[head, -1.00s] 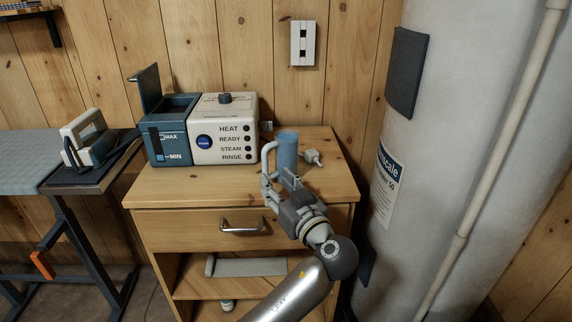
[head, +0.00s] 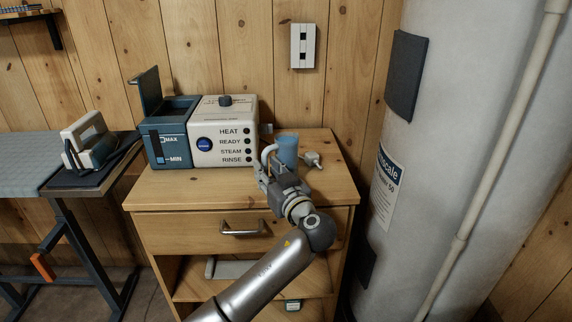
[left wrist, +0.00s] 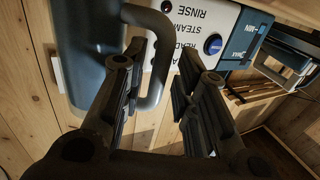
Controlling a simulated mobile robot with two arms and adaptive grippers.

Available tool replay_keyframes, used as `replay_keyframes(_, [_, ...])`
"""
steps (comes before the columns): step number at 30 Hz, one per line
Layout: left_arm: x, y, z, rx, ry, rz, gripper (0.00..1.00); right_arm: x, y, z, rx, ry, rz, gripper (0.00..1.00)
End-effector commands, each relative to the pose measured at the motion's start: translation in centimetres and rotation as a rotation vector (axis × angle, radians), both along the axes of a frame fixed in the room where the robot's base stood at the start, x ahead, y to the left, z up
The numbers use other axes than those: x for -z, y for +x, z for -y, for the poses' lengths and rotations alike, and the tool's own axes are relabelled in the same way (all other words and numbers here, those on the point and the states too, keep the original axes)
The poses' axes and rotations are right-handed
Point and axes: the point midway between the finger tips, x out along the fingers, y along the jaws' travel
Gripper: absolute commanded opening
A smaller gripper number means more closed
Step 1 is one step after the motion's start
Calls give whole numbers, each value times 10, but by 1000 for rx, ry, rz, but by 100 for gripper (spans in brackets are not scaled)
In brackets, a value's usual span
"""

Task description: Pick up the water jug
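The water jug is a blue cylinder (head: 288,151) with a pale grey handle on its left side. It stands upright on the wooden cabinet top, its lower part hidden by my left gripper (head: 268,176). In the left wrist view the jug body (left wrist: 88,45) is at the upper left, and its curved handle (left wrist: 157,75) reaches toward the middle. The left gripper (left wrist: 165,80) is open, with its two fingers apart and the handle showing between them. I cannot tell whether either finger touches it. My right gripper is not in view.
A steam station (head: 224,132) with a blue tank (head: 172,145) stands left of the jug. A small grey fitting (head: 312,159) lies to its right. The cabinet (head: 180,188) has a drawer handle (head: 242,228). A large grey tank (head: 440,150) stands at the right.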

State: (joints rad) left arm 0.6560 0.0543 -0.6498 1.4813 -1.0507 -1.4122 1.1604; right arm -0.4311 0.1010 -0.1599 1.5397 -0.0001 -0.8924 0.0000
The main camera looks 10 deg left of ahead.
Motion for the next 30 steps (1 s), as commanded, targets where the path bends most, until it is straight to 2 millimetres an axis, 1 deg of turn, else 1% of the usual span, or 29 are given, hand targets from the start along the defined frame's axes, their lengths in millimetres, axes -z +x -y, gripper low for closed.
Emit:
replay_keyframes(1, [0, 0, 0, 0, 0, 0, 17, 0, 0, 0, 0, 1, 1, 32])
replay_keyframes(5, [0, 0, 0, 0, 0, 0, 0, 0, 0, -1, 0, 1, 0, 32])
replay_keyframes(18, [-2, 0, 0, 1, 0, 4, 0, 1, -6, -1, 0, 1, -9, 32])
replay_keyframes(22, [-6, 0, 1, 1, -1, 5, 0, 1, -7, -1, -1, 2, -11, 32])
replay_keyframes(26, [-18, 0, 1, 1, -3, 8, 0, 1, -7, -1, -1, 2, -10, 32])
replay_keyframes(29, [-33, 0, 1, 1, -4, 9, 0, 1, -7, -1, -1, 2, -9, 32])
replay_keyframes(30, [-39, -3, -2, 1, -3, 8, 0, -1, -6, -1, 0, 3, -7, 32])
